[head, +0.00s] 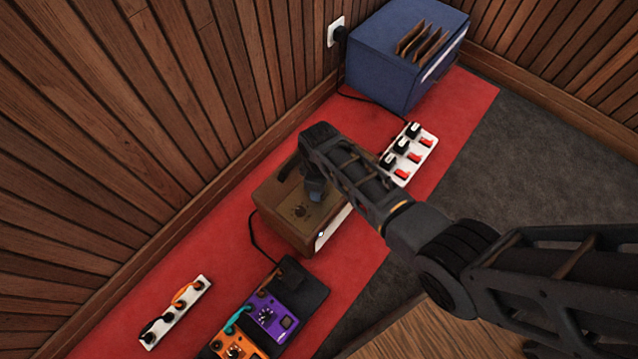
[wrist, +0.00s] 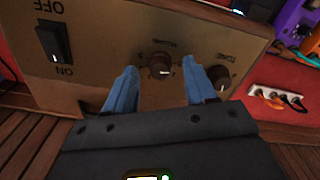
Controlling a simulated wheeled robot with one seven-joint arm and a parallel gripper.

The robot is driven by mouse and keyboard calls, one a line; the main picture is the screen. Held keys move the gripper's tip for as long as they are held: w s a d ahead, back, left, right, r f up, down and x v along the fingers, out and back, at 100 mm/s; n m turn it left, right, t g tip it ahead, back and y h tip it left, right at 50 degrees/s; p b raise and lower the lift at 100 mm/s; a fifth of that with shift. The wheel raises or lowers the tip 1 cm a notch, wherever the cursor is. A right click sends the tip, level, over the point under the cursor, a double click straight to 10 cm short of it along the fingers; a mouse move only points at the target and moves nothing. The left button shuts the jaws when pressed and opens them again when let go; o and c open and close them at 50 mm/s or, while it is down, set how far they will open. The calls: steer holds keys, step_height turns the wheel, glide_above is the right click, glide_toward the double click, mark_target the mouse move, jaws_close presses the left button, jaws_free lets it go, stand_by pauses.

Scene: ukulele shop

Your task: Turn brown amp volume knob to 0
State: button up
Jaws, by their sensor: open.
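The brown amp (head: 275,209) stands on the red carpet in the middle of the head view, partly hidden by my arm. The wrist view shows its tan control panel (wrist: 110,55). The volume knob (wrist: 160,66) is dark and round with a light mark toward its right side; its label is blurred. A second knob (wrist: 219,77) sits to its right. My gripper (wrist: 160,80) is open, its blue fingers on either side of the volume knob and apart from it. The right finger is close to the second knob. In the head view my gripper (head: 315,190) is over the amp's top.
A black OFF/ON switch (wrist: 54,42) is on the panel's left. A blue amp (head: 400,55) and a power strip with red switches (head: 410,153) lie beyond. Purple (head: 268,315) and orange (head: 238,341) pedals and a white strip (head: 176,312) are nearer. A wood wall runs behind.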

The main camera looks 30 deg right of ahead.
step_height(320, 180, up, 7)
steer(key=p, duration=0.2)
steer(key=shift+p, duration=0.4)
